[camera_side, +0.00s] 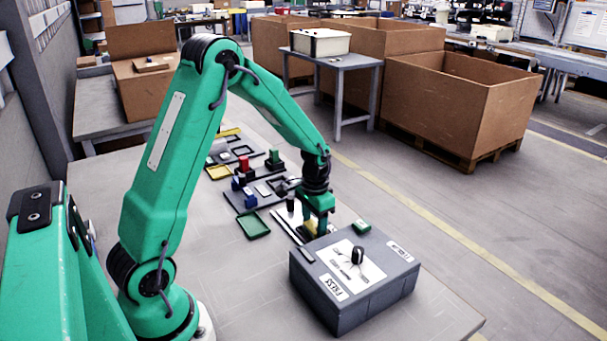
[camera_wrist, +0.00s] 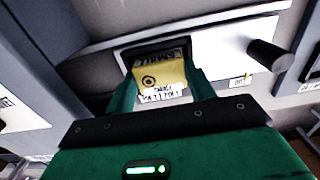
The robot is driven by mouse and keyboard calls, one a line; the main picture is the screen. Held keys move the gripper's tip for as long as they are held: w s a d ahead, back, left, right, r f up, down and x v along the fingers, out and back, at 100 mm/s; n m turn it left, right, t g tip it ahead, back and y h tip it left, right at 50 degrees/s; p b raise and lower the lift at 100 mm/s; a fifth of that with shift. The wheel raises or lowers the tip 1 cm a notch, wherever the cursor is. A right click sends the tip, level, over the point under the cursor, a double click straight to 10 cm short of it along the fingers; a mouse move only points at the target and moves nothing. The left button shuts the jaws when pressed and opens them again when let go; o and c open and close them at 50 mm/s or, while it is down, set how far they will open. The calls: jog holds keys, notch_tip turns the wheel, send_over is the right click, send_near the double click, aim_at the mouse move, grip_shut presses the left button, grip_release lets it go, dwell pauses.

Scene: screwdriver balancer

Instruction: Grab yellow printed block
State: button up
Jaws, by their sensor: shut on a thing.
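The yellow printed block (camera_wrist: 160,72) sits between the two green fingers of my gripper (camera_wrist: 162,85) in the wrist view. It carries dark printing and a round mark on its yellow face, with a white printed label at its near edge. My gripper is shut on it. In the side view my gripper (camera_side: 312,226) points down behind the grey press box, and a small yellow part of the block (camera_side: 310,226) shows between the fingers. Whether the block touches the surface under it, I cannot tell.
The grey press box (camera_side: 340,310) with a black knob stands close in front of my gripper. A small green block (camera_side: 361,227) lies right of it.

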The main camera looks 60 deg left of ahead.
aim_at(314, 226)
jog(key=shift+r, duration=0.1)
jog(key=shift+r, duration=4.95)
